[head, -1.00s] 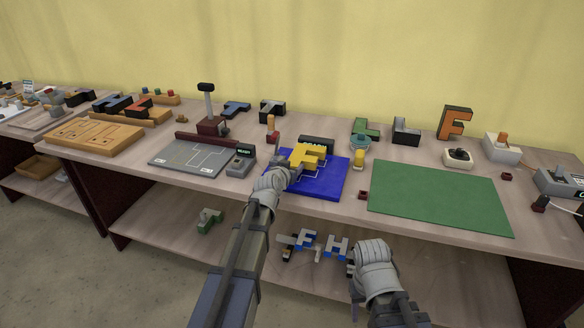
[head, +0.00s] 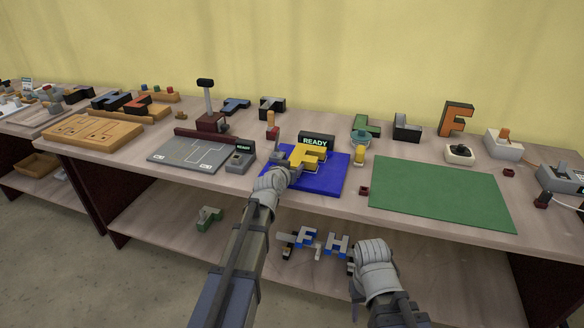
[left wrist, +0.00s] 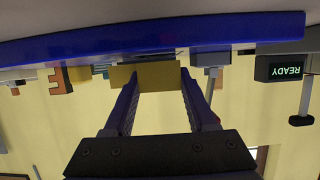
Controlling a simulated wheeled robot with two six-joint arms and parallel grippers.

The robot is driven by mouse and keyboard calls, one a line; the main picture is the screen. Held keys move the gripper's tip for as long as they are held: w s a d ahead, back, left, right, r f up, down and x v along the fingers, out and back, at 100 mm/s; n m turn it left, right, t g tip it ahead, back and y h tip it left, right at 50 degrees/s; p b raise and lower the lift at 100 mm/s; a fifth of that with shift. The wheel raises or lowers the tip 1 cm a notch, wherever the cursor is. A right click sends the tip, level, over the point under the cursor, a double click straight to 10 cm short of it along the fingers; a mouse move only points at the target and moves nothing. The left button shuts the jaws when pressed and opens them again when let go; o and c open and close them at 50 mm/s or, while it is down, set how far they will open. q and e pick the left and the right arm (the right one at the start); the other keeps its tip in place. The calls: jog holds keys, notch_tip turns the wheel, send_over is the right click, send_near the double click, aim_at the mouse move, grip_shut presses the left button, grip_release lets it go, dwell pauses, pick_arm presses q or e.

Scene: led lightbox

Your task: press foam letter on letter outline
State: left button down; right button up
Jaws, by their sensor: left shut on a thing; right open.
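The yellow foam letter F (head: 308,155) is over the blue board (head: 318,188), in front of the board's READY display (head: 316,141). My left gripper (head: 294,169) is shut on it. In the left wrist view, which is upside down, the yellow letter (left wrist: 146,77) sits between both fingers, close to the blue board (left wrist: 150,38); I cannot tell whether they touch. The letter and gripper cover much of the board, and the outline is mostly hidden. My right gripper (head: 352,266) is open and low, in front of the lower shelf.
A green mat (head: 440,190) lies right of the blue board. A grey board with white lines (head: 187,153) lies left. Several letters, including an orange F (head: 456,118), stand behind. More letters (head: 335,246) lie on the lower shelf.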

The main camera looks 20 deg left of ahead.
pick_arm(q)
jog(key=shift+f+b, duration=0.3)
jog(key=shift+f, duration=0.1)
jog(key=shift+c, duration=0.6)
grip_release()
jog(key=shift+p+v, duration=1.45)
jog(key=shift+v, duration=2.6)
